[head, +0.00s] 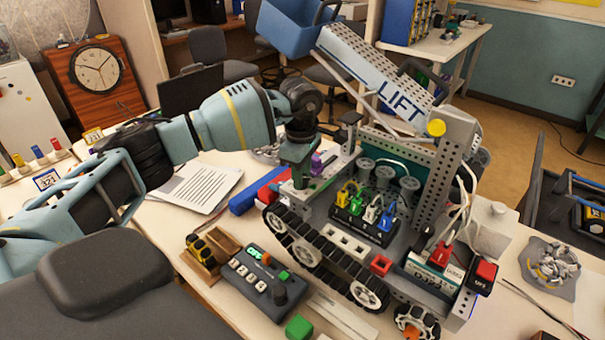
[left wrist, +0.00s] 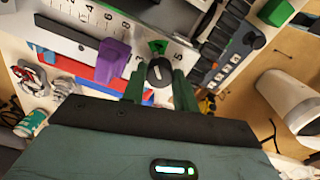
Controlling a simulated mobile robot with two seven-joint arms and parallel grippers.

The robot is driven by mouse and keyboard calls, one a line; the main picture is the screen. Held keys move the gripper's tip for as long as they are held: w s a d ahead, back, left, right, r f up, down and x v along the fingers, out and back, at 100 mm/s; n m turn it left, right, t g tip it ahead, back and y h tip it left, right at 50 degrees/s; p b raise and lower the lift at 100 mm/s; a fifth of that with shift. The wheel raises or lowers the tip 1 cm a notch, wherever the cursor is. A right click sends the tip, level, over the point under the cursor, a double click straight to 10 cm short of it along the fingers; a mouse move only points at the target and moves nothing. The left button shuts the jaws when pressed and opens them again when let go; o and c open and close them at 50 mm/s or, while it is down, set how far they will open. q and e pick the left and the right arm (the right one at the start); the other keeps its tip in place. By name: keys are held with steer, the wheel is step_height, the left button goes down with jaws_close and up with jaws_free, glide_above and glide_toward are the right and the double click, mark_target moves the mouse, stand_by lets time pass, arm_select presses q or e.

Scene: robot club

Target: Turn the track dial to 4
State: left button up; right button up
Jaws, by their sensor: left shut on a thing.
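In the left wrist view the track dial (left wrist: 160,73) is a dark round knob with a white pointer line, on a pale panel with printed numbers. A green wedge mark (left wrist: 157,46) is beside it. My left gripper (left wrist: 159,88) has its two green fingers shut on the dial, one on each side. In the head view my left gripper (head: 298,168) points down at the near left side of the tracked robot model (head: 335,247); the dial itself is hidden there. My right gripper is in neither view.
A purple piece (left wrist: 115,62) stands close beside the left finger. A dark control box (head: 262,277) with a lit display is in front of the tracks. Papers (head: 195,187) lie to the left.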

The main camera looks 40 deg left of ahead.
arm_select(q)
steer(key=shift+m, duration=0.8)
steer(key=o, duration=1)
steer(key=shift+s+r, duration=0.1)
steer(key=shift+r, duration=3.8)
steer(key=shift+f, duration=0.1)
